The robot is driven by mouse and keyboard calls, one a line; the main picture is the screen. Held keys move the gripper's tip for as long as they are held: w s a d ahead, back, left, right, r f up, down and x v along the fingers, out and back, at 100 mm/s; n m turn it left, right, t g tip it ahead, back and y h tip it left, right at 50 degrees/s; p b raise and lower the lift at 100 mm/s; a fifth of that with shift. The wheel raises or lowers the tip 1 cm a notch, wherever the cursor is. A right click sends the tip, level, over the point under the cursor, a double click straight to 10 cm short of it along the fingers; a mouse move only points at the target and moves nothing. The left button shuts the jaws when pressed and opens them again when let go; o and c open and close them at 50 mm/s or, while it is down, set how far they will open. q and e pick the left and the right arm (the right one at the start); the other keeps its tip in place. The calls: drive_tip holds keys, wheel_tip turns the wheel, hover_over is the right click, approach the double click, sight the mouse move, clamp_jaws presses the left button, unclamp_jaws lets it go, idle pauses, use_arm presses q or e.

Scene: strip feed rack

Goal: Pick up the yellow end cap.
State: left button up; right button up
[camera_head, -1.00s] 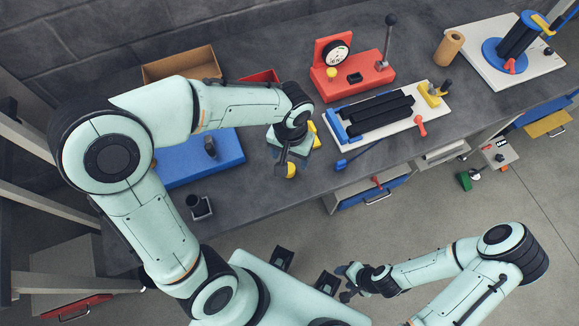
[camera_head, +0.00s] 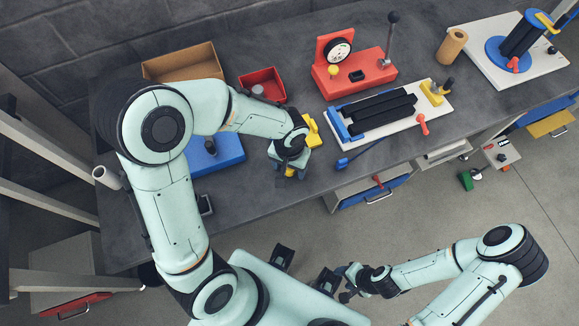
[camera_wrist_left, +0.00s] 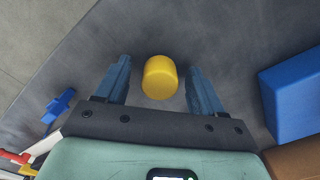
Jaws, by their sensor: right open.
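The yellow end cap (camera_wrist_left: 160,77) is a small round cylinder on the dark worktop, seen between the two blue-grey fingers of my left gripper (camera_wrist_left: 158,70) in the left wrist view. Gaps show on both sides of it, so the left gripper is open and not holding it. In the head view, the cap (camera_head: 290,172) is partly hidden under the left gripper near the front edge of the worktop. My right gripper (camera_head: 343,284) is open and empty, low in the head view, away from the worktop.
A blue box (camera_head: 222,153) stands left of the left gripper. A red bin (camera_head: 262,78) and cardboard box (camera_head: 183,62) are behind. A yellow part (camera_head: 313,131) lies close behind the left wrist. A white fixture board (camera_head: 377,128) lies to the right. Bare worktop (camera_head: 250,195) surrounds the cap.

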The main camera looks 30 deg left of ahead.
use_arm(q)
drive_tip(key=c, duration=1)
drive_tip(key=shift+r, duration=0.1)
